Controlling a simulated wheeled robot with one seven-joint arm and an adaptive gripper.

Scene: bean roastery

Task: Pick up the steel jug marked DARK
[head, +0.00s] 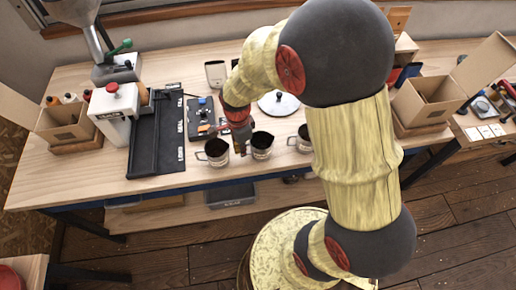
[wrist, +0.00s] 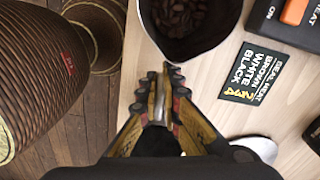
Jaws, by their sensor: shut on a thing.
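Three steel jugs filled with dark beans stand in a row near the bench's front edge in the head view: a left jug (head: 216,152), a middle jug (head: 262,147) and a right jug (head: 304,139). I cannot read a DARK mark on any of them. My gripper (head: 243,143) is at the left side of the middle jug. In the wrist view my gripper (wrist: 158,95) is shut on a narrow grey part, apparently the handle, beside the bean-filled jug (wrist: 190,35). Whether the jug is clear of the bench I cannot tell.
A black tray (head: 155,150) and a white machine (head: 113,112) stand to the left on the bench (head: 60,185). A round steel lid (head: 279,103) lies behind the jugs. Open cardboard boxes stand at left (head: 62,122) and right (head: 425,100). A black printed card (wrist: 252,74) lies beside the jug.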

